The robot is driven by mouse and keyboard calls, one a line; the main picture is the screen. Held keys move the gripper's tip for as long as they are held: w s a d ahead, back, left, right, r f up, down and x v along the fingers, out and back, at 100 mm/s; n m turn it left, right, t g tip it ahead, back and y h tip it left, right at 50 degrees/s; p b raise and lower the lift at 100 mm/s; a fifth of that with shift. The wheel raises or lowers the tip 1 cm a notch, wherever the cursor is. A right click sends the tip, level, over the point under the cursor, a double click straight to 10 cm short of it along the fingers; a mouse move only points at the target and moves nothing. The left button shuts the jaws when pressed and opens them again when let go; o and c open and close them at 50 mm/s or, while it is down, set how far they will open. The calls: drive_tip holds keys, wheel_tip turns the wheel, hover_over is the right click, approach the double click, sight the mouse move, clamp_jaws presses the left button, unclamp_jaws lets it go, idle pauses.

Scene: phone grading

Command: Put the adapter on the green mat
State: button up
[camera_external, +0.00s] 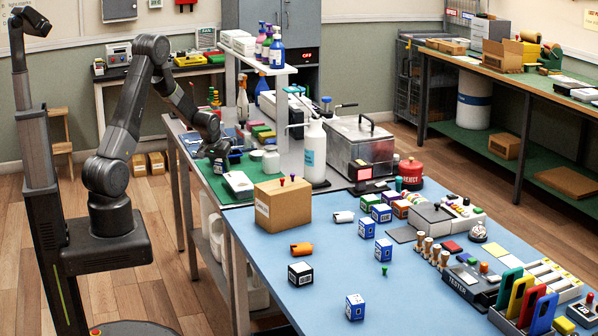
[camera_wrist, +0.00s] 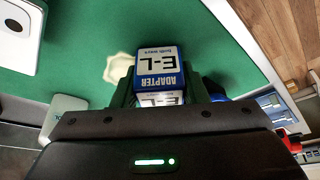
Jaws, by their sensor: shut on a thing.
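The adapter is a small blue and white box marked "ADAPTER E-L" (camera_wrist: 155,62). In the wrist view it sits between my gripper's fingers (camera_wrist: 158,92), and the gripper is shut on it. The green mat (camera_wrist: 75,45) fills much of the wrist view around and behind the box. In the external view my gripper (camera_external: 222,156) is low over the green mat (camera_external: 207,180) at the far left part of the bench. I cannot tell whether the box touches the mat.
A white box (camera_external: 238,184) lies by the mat's near side. A cardboard box (camera_external: 283,203), a white pump bottle (camera_external: 315,155) and a metal tank (camera_external: 358,146) stand to the right. Several other small labelled boxes (camera_external: 366,227) are on the blue bench top (camera_external: 330,300).

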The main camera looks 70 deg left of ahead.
drive_tip(key=shift+f, duration=0.1)
drive_tip(key=o, duration=0.9)
drive_tip(key=shift+o, duration=0.2)
drive_tip(key=shift+r, duration=0.25)
drive_tip(key=v, duration=1.1)
drive_tip(key=shift+d+r, duration=0.15)
drive_tip(key=shift+r, duration=0.2)
drive_tip(key=shift+s, duration=0.1)
